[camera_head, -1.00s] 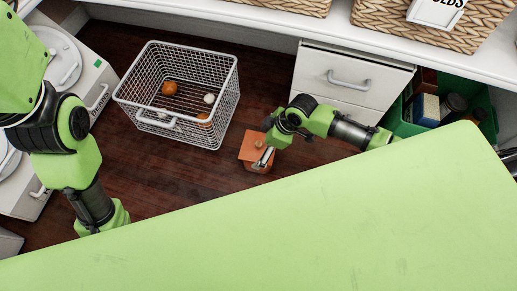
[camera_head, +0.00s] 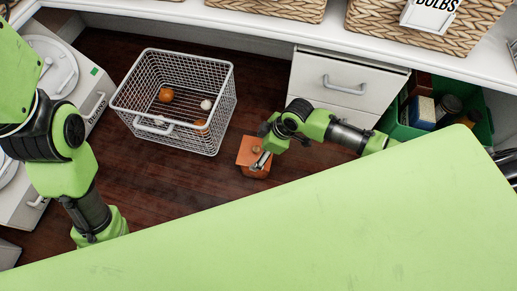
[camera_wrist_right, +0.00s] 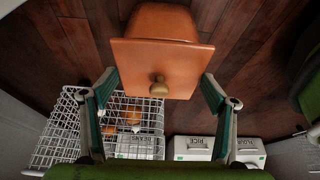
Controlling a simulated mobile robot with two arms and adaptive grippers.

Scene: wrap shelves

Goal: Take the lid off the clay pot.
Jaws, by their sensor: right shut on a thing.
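The clay pot (camera_head: 254,172) is orange terracotta and stands on the dark wooden floor, right of the wire basket. Its square lid (camera_head: 248,148) has a small round knob. In the right wrist view the lid (camera_wrist_right: 178,58) fills the centre, its tan knob (camera_wrist_right: 158,87) toward me, with the pot body (camera_wrist_right: 162,22) behind it. I cannot tell whether the lid is apart from the pot. My left arm shows at the left, but its gripper is hidden.
A wire basket (camera_head: 172,130) with orange and white round things stands left of the pot. White drawers (camera_head: 345,80) and a green crate (camera_head: 482,128) are at the right. White containers (camera_head: 98,100) line the left. Bare floor (camera_head: 165,190) lies before the basket.

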